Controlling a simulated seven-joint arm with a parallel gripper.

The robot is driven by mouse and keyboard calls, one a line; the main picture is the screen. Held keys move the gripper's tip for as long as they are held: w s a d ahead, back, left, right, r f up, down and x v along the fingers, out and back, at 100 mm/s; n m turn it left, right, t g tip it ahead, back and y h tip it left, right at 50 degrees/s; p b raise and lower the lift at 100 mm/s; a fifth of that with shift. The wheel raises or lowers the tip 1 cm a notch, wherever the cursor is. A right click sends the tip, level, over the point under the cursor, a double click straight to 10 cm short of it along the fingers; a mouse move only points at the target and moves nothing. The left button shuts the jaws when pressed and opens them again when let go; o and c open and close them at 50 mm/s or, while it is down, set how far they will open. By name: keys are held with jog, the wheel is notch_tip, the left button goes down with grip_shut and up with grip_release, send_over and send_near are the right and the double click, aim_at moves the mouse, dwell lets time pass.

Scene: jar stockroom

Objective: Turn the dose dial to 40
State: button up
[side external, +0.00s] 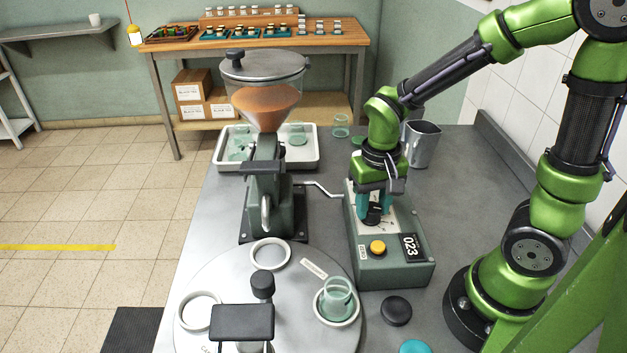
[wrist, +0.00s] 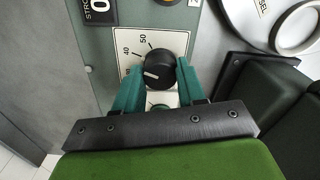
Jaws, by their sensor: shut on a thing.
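The dose dial is a black round knob (wrist: 166,68) on a white scale plate (wrist: 124,38) in the wrist view. The labels 40 and 50 are readable; a lower label is partly hidden by a finger. The knob's white mark points left and slightly down, below the 40 label. My gripper (wrist: 160,78) is shut on the knob, with one green finger on each side. In the side external view my gripper (side external: 375,207) reaches down onto the dial on the grey-green control box (side external: 398,272), mostly covering the knob.
The box carries a yellow button (side external: 377,247) and a display (side external: 411,247) reading 023. A hopper (side external: 265,95) of orange-brown material stands left of the box. In front is a round turntable (side external: 225,275) with white rings and a glass jar (side external: 337,297). A metal cup (side external: 421,145) stands behind.

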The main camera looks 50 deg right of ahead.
aim_at(372, 207)
dwell(0.3)
jog(key=o, duration=1.1)
jog(key=shift+c, duration=0.2)
notch_tip(372, 207, up, 17)
jog(key=s+t, duration=0.1)
jog(key=t, duration=0.1)
jog(key=s+a+f+n+t+y, duration=0.1)
jog(key=t, duration=0.1)
jog(key=s+a+n+t+y, duration=0.1)
jog(key=t, duration=0.2)
jog(key=shift+s+a+f, duration=0.25)
